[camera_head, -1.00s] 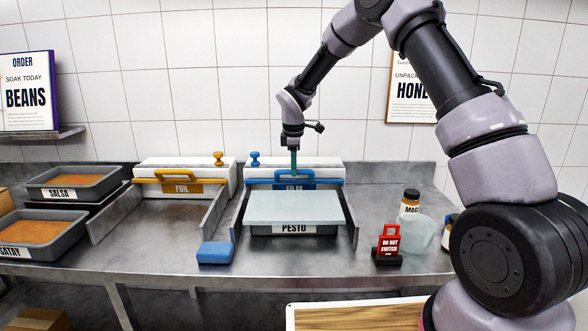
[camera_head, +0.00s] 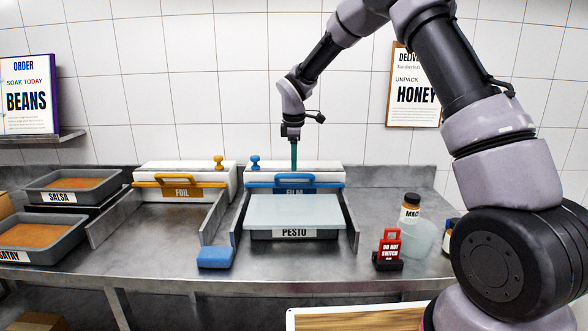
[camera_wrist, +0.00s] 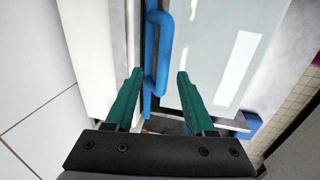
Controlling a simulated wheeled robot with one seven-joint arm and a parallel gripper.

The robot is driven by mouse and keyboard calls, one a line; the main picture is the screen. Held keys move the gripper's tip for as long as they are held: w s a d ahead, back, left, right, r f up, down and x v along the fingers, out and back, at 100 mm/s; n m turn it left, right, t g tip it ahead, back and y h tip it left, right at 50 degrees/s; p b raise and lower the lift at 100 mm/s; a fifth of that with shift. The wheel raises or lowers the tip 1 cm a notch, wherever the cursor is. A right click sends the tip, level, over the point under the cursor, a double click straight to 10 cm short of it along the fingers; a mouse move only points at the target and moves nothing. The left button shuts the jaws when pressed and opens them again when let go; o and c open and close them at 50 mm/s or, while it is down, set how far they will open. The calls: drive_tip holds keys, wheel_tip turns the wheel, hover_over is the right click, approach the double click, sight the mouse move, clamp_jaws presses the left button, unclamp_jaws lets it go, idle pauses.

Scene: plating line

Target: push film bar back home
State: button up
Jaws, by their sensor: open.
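The blue film bar (camera_head: 279,180) with its raised handle lies along the front of the white film dispenser (camera_head: 315,167), above the blue FILM label. In the wrist view the blue handle (camera_wrist: 158,50) runs between the open fingers, which stand apart from it. My gripper (camera_head: 294,168) is above the dispenser, pointing down, its green fingers open and empty; it also shows in the wrist view (camera_wrist: 158,75). The PESTO tray (camera_head: 328,234) stands between the dispenser's side rails, covered by a pale film sheet (camera_head: 293,210).
The foil dispenser (camera_head: 190,168) with a yellow bar stands to the left. A blue sponge (camera_head: 215,257) lies at the front. A red DO NOT SWITCH sign (camera_head: 390,245), a jar (camera_head: 411,206) and a translucent cup (camera_head: 420,238) stand right. SALSA (camera_head: 73,183) and SATAY (camera_head: 38,236) trays are far left.

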wheel_tip(320, 180, up, 6)
drive_tip(key=s, duration=0.1)
drive_tip(key=shift+r, duration=0.15)
drive_tip(key=shift+s, duration=0.1)
drive_tip(key=s+d+r+m+t, duration=0.2)
drive_tip(key=s+d+r+m, duration=0.9)
drive_tip(key=s+d+r, duration=0.45)
drive_tip(key=s+d+m+t+y, duration=0.1)
drive_tip(key=s+d+m, duration=0.2)
drive_tip(key=s, duration=0.6)
drive_tip(key=s+d+m+t+y, duration=0.1)
drive_tip(key=s+d+m+t, duration=0.1)
drive_tip(key=s+m, duration=0.5)
drive_tip(key=shift+s+d+r+m, duration=0.35)
drive_tip(key=shift+s+d, duration=0.3)
drive_tip(key=shift+s, duration=0.55)
